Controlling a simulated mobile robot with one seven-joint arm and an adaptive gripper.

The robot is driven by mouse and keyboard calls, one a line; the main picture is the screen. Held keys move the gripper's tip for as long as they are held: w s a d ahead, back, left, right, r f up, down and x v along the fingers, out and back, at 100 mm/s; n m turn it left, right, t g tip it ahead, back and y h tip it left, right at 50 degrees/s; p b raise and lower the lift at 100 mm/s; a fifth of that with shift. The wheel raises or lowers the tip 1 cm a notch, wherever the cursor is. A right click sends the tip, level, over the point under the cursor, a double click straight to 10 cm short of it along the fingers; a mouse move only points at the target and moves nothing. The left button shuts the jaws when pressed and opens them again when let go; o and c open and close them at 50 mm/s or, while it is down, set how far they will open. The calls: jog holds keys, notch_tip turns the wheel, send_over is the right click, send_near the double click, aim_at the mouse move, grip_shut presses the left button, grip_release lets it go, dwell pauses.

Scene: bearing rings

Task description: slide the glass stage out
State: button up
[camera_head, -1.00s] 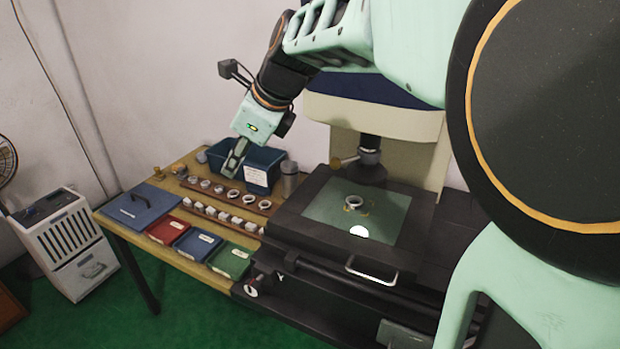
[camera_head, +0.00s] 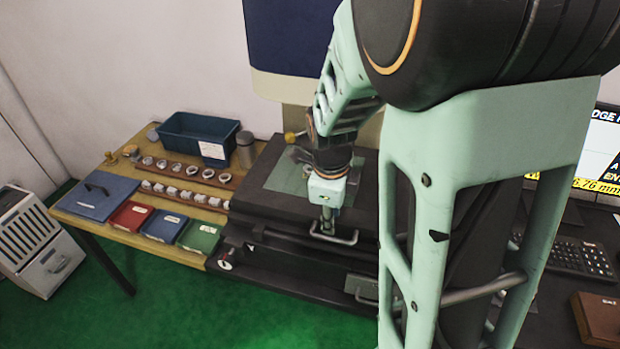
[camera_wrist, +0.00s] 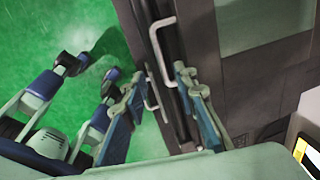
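The glass stage shows as a greenish pane (camera_head: 288,178) in a dark frame. It also shows at the upper right of the wrist view (camera_wrist: 260,22). A pale bar handle (camera_head: 345,241) sits on the stage's front edge; it also shows in the wrist view (camera_wrist: 155,45). My gripper (camera_head: 328,228) points down at this handle. In the wrist view my gripper (camera_wrist: 160,72) is open, with a finger on either side of the handle's near end. I cannot tell whether they touch. My arm hides part of the glass and what lies on it.
A second, lower handle (camera_wrist: 150,97) is close to the fingers. On the left, a wooden table (camera_head: 125,222) bears a blue bin (camera_head: 185,143), rings in rows and coloured boxes. A keyboard (camera_head: 568,257) and a monitor (camera_head: 600,150) are on the right. Green floor lies in front.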

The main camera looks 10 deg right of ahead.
aim_at(331, 237)
jog(key=f, duration=0.2)
jog(key=w+f, duration=0.1)
jog(key=f, duration=0.5)
jog(key=shift+w+d+b, duration=0.2)
jog(key=shift+d+b, duration=0.15)
jog(key=shift+c, duration=0.3)
grip_shut()
